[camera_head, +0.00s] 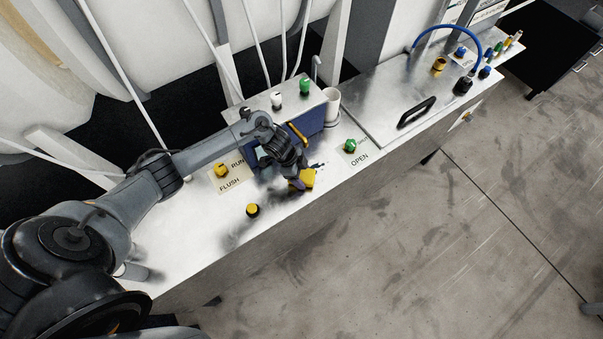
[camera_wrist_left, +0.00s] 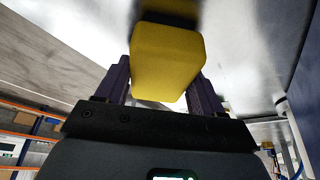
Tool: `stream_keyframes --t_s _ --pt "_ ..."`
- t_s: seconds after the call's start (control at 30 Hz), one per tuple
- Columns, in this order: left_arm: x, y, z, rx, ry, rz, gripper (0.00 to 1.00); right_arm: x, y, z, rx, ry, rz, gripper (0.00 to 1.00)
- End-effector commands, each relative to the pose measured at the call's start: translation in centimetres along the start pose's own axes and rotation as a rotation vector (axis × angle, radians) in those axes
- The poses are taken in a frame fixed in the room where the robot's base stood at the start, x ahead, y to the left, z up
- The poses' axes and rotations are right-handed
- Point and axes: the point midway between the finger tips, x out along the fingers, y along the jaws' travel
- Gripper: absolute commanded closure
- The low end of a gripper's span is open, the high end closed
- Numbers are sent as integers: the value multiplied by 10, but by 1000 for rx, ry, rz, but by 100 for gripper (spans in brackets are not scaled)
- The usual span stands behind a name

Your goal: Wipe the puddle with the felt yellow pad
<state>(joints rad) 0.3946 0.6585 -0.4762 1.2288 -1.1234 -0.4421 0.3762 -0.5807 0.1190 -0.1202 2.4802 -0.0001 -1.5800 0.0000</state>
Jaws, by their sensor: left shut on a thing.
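The felt yellow pad (camera_head: 306,177) is at the end of my left arm, over the front part of the metal bench top (camera_head: 205,222). My left gripper (camera_head: 297,182) is shut on it. In the left wrist view the yellow pad (camera_wrist_left: 168,62) sits between the two purple fingers of the left gripper (camera_wrist_left: 163,88), close to the shiny metal surface. I cannot tell whether the pad touches the surface. Small dark marks show beside the pad in the head view; I cannot tell whether they are the puddle. My right gripper is not in view.
A lid with a black handle (camera_head: 417,111) lies right.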

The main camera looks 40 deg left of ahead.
Motion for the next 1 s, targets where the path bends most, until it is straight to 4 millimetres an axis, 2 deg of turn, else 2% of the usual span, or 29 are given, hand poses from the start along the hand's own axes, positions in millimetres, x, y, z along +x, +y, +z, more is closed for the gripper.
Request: stream_keyframes --t_s 0.47,1.0 --pt "7 -1 2 0 1 0 57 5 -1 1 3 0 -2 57" --pt "16 -27 -24 -1 2 -2 57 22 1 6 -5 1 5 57"
